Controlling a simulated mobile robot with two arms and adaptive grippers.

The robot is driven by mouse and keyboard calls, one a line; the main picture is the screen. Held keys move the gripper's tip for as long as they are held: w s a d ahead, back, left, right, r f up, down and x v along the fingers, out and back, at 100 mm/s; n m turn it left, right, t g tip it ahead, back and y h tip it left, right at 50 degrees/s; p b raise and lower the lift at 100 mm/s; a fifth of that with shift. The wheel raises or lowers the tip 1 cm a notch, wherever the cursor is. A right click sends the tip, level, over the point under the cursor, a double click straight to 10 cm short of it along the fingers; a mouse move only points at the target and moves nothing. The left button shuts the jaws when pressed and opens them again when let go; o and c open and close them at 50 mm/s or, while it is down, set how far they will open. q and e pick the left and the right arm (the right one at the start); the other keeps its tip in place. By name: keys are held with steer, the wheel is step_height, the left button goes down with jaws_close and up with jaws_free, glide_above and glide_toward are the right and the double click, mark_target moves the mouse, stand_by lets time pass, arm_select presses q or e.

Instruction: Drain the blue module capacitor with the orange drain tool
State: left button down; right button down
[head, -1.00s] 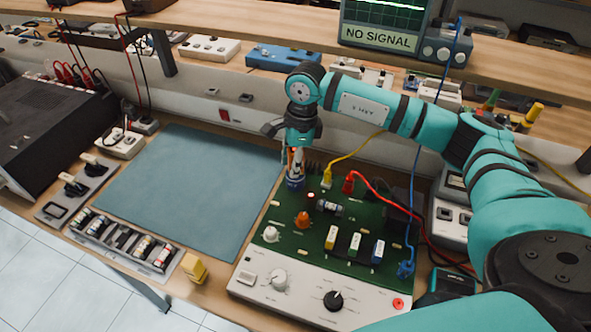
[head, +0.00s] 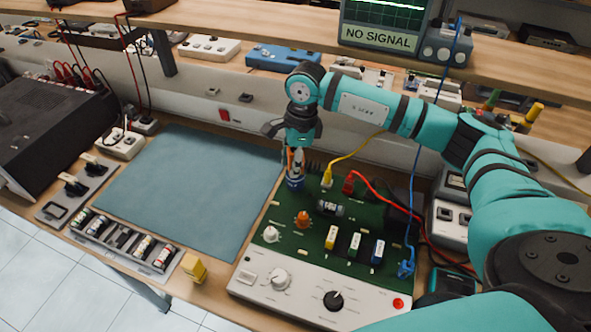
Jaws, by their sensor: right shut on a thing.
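My right gripper (head: 297,146) points down at the back left of the green circuit board (head: 290,222). It is shut on what looks like the orange drain tool (head: 299,158), of which only a small strip shows. The tool's lower end is at a blue-and-white upright cylinder (head: 294,183); I cannot tell whether it is inside it or in front. The board carries a blue module (head: 378,250) beside a green one (head: 355,243) and a yellow one (head: 331,237). A dark cylindrical part (head: 330,208) lies behind them. My left gripper is not in view.
Yellow, red and blue leads rise from the board. A blue-grey mat (head: 190,190) lies clear to the left. A yellow block (head: 194,267) stands near the front edge. A wooden shelf (head: 250,22) spans the back.

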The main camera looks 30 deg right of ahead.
mark_target(291, 150)
steer(key=shift+s, duration=0.1)
steer(key=shift+r+p, duration=2.2)
steer(key=shift+r, duration=1.8)
